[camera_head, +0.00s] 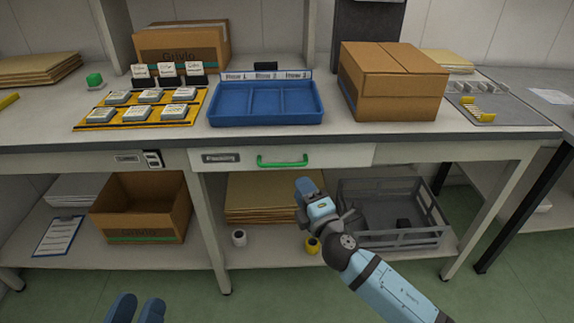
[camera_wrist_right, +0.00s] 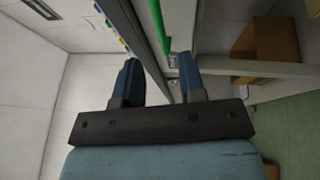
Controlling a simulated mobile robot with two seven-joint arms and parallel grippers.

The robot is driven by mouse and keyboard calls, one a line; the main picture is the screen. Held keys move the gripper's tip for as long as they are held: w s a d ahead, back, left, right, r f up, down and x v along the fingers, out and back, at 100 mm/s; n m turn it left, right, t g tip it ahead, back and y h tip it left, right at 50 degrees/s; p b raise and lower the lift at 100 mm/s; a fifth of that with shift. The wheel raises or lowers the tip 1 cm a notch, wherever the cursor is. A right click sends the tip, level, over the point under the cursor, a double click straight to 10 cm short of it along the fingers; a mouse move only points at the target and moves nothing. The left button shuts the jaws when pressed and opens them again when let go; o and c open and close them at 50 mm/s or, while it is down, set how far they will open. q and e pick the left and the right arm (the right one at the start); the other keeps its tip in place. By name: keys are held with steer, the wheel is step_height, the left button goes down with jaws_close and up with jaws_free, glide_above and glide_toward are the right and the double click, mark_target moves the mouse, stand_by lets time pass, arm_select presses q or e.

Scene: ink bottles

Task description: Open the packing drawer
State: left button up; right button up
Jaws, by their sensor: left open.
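The packing drawer (camera_head: 340,156) is a white front under the bench top with a dark label and a green bar handle (camera_head: 283,163). It looks shut, flush with the bench frame. My right gripper (camera_head: 304,186) is just below and in front of the handle in the head view. In the right wrist view its two blue fingers (camera_wrist_right: 158,72) are apart with nothing held; the green handle (camera_wrist_right: 158,28) shows ahead, in line with the gap between them. My left gripper (camera_head: 137,306) is open at the bottom edge, far from the drawer; only its fingers show.
A blue tray (camera_head: 265,118), a yellow mat (camera_head: 90,118) with cards and a cardboard box (camera_head: 395,80) stand on the bench. Below are a grey crate (camera_head: 395,238), an open carton (camera_head: 145,205) and a white and a yellow item. The floor in front is clear.

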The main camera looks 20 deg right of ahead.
mark_target(287, 165)
steer(key=x, duration=0.9)
steer(key=shift+b, duration=0.3)
steer(key=shift+c, duration=0.5)
jaws_close()
